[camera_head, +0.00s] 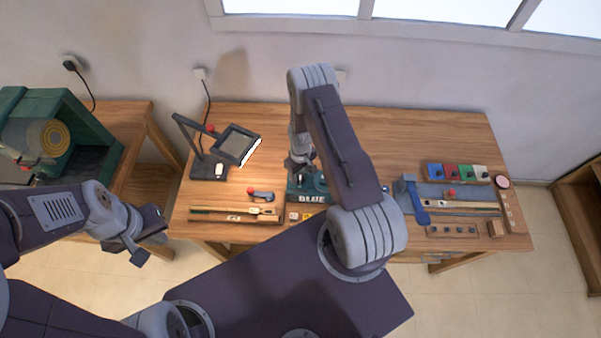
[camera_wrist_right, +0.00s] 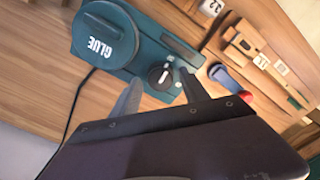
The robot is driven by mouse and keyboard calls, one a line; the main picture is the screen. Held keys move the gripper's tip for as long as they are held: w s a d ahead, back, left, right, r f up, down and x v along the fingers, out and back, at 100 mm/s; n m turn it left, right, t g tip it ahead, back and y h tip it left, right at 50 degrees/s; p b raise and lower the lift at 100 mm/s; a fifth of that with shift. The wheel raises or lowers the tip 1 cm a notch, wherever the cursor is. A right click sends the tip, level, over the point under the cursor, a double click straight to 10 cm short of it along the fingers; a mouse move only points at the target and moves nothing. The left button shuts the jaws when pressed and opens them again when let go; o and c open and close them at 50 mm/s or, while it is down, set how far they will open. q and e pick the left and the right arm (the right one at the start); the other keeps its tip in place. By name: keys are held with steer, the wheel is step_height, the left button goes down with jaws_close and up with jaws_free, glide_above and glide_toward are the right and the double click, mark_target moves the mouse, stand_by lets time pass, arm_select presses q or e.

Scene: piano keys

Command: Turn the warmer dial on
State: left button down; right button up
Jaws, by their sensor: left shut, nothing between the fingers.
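The teal glue warmer (camera_head: 311,197) sits mid-bench, partly hidden by my right arm. The right wrist view shows its round lid marked GLUE (camera_wrist_right: 103,47) and, beside it, the black warmer dial (camera_wrist_right: 160,77) with a white pointer line. My right gripper (camera_wrist_right: 160,90) is open, one finger on each side of the dial in the picture; I cannot tell whether they touch it. In the head view the right gripper (camera_head: 299,165) is over the warmer and the dial is hidden. My left gripper (camera_head: 147,240) is shut and empty, left of the bench.
A framed magnifier stand (camera_head: 235,143) is at the bench's left. Wooden strips with tools (camera_head: 235,213) lie at the front left. Coloured blocks (camera_head: 457,172) and a blue-handled tool (camera_head: 412,197) are at the right. A green machine (camera_head: 60,130) stands on a side table. The back middle is clear.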

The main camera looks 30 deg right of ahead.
jaws_close()
steer(key=m+b, duration=0.2)
steer(key=m, duration=0.1)
steer(key=shift+w+f+m+b, duration=0.1)
steer(key=shift+m+b, duration=0.3)
steer(key=m+b, duration=0.2)
steer(key=m, duration=0.2)
steer(key=shift+m, duration=0.3)
steer(key=m+b, duration=0.2)
steer(key=m, duration=0.2)
steer(key=shift+m, duration=0.3)
steer(key=m+b, duration=0.1)
steer(key=m, duration=0.3)
steer(key=shift+m, duration=0.3)
steer(key=shift+r, duration=0.2)
